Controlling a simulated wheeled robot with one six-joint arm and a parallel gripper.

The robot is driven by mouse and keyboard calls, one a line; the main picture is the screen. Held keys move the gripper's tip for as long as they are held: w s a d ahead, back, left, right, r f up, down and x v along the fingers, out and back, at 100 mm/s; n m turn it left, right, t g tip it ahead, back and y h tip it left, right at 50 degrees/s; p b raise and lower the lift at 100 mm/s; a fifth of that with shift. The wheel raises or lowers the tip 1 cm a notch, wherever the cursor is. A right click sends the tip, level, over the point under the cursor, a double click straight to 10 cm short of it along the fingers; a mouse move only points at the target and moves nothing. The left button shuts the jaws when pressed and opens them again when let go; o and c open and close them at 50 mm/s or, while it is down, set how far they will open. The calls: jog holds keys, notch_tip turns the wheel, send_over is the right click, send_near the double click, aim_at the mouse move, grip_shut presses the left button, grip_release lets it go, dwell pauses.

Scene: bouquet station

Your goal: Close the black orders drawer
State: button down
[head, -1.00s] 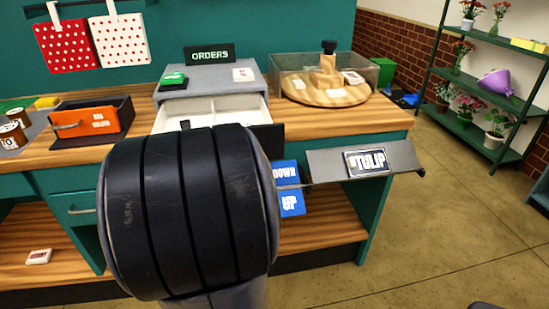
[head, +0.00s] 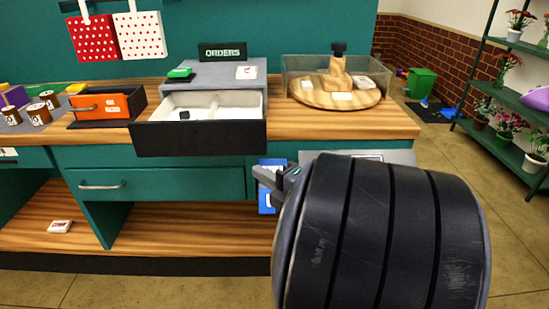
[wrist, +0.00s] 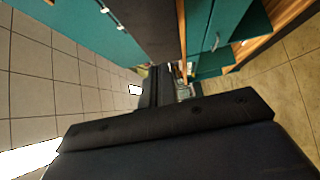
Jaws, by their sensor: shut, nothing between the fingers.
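The orders drawer (head: 200,138) has a black front and a white divided inside. It stands open, pulled out of the grey cabinet (head: 212,72) under the ORDERS sign (head: 222,52). A small dark item lies in its left compartment. My gripper (head: 272,177) is low and to the right of the drawer front, apart from it in the head view, and partly hidden by my dark arm. Its fingers are shut and empty. In the wrist view my gripper (wrist: 160,85) shows small, below a dark panel that may be the drawer front.
A blue sign (head: 266,200) hangs behind my gripper on the counter's front. A closed teal drawer (head: 150,184) with a metal handle is below the orders drawer. A round wooden turntable (head: 335,97) is right. A grey panel is partly hidden behind my arm.

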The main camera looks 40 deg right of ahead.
send_near(225, 143)
jog(key=w+a, duration=0.2)
jog(key=a, duration=0.1)
jog(key=shift+w+d, duration=0.2)
jog(key=shift+w, duration=0.4)
jog(key=shift+w+d, duration=0.2)
jog(key=shift+w, duration=0.35)
jog(key=shift+w+d, duration=0.5)
jog(key=shift+w, duration=0.25)
